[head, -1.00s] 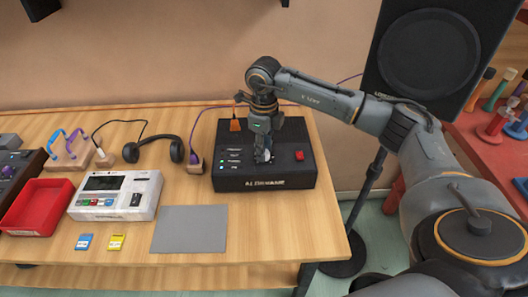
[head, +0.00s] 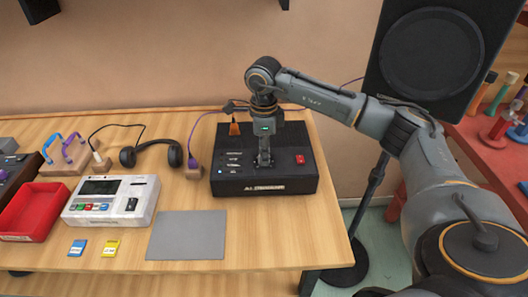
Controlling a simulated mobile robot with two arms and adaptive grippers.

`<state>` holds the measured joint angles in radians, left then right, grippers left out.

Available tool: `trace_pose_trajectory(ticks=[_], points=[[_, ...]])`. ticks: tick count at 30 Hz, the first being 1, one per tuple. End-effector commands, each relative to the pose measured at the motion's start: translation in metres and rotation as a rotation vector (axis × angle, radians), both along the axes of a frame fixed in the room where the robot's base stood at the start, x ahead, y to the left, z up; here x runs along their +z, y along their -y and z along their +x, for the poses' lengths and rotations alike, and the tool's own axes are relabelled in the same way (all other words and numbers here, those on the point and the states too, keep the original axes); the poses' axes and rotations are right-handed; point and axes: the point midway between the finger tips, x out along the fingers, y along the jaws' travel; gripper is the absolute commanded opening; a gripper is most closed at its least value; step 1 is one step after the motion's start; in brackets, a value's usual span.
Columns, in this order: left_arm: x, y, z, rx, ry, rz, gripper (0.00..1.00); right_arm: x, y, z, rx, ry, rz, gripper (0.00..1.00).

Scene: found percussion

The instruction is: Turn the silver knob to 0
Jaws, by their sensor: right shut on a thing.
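A black box (head: 290,180) with a red switch (head: 300,159) and a column of small lit marks stands near the right end of the wooden table. My right gripper (head: 264,161) points straight down onto the box's top panel, between the marks and the red switch. It is shut on the silver knob, which the fingers almost wholly hide. The knob's pointer and the 0 mark cannot be made out. My left gripper is not in view.
A grey mat (head: 188,235), a white device (head: 112,199), blue and yellow cards, a red tray (head: 33,212) and headphones (head: 152,152) lie to the left. A large speaker (head: 428,55) stands behind my right arm.

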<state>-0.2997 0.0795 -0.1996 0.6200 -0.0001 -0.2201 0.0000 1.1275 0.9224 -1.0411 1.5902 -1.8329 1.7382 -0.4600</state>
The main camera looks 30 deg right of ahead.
Motion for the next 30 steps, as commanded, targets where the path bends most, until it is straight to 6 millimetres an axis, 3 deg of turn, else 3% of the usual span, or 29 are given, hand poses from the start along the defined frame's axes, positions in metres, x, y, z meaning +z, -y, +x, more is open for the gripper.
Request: trace_pose_trajectory(ticks=[9, 10, 13, 23, 30], points=[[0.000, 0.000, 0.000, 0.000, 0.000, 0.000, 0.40, 0.002, 0.000, 0.001, 0.002, 0.005, 0.001, 0.00], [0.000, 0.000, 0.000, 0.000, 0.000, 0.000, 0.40, 0.002, 0.000, 0.001, 0.001, 0.005, 0.001, 0.34], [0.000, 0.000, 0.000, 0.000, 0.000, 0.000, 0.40, 0.001, 0.000, 0.001, 0.001, 0.004, 0.000, 0.51], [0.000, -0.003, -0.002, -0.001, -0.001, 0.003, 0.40, 0.003, 0.000, 0.001, 0.001, 0.002, 0.000, 0.51], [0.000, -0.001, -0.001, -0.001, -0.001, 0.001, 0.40, 0.039, 0.000, 0.001, 0.001, 0.006, 0.001, 0.51]])
